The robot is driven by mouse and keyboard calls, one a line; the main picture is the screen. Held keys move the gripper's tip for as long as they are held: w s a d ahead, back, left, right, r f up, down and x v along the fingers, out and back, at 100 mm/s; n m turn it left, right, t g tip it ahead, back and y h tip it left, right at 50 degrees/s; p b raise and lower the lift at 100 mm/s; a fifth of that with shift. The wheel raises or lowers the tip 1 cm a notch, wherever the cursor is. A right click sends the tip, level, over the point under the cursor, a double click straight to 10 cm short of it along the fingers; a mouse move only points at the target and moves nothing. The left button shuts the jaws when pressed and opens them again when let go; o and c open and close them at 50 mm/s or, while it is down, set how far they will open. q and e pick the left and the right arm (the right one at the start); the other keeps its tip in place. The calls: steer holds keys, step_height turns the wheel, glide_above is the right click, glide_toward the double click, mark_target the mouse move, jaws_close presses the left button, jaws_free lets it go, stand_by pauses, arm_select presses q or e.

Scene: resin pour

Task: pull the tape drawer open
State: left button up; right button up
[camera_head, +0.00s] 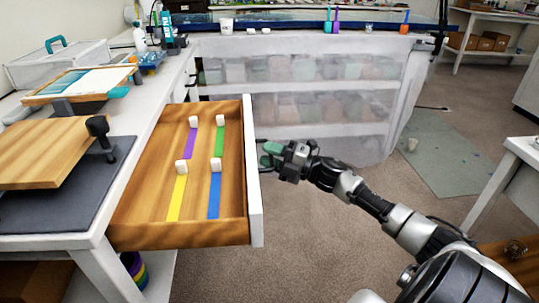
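The wooden tape drawer (233,118) stands pulled far out of the white workbench at the left, its white front (251,180) facing right. Inside lie purple, green, yellow and blue tape strips, each with a white roll or block at its far end. My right gripper (267,155), with green fingertips, is at the outer side of the drawer front. Its fingers appear closed around the dark drawer handle (262,141), which they mostly hide. My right arm reaches in from the lower right. My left gripper is not in view.
On the bench are a wooden board (40,150) on a dark mat (70,200) with a black clamp, a tilted framed panel, and bottles behind. A translucent shelf unit (320,95) stands at the back. A white table edge is at the right.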

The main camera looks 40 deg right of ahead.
steer(key=shift+s, duration=0.1)
arm_select(q)
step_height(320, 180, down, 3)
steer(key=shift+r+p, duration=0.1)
steer(key=shift+p, duration=0.3)
arm_select(e)
steer(key=v, duration=1)
steer(key=shift+s+d, duration=0.25)
steer(key=shift+d, duration=0.05)
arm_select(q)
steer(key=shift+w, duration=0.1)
arm_select(e)
steer(key=shift+f, duration=0.1)
